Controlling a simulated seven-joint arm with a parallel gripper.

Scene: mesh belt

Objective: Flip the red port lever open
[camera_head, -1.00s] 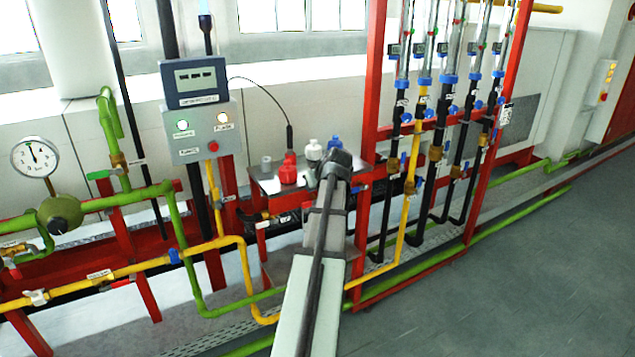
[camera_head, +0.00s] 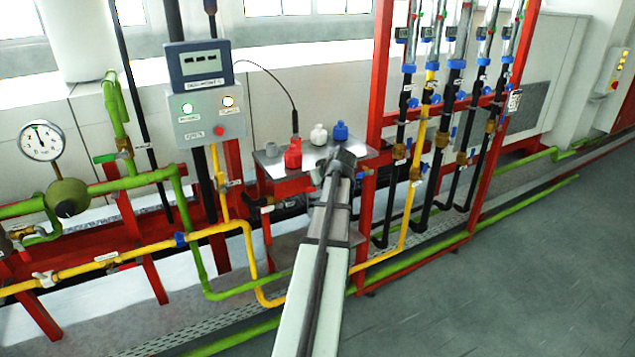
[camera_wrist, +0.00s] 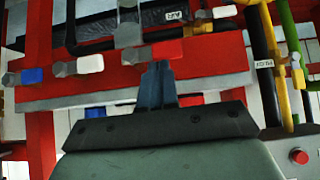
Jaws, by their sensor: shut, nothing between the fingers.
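My gripper (camera_head: 338,160) is at the front of the small tray table in the head view, with my arm below it. In the wrist view its fingers (camera_wrist: 157,70) are together, with nothing between them. In the head view I cannot pick out the red lever; my arm covers part of that area.
A control box (camera_head: 208,118) stands to the left. A red frame with several vertical pipes stands to the right. The floor (camera_head: 500,280) is clear.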

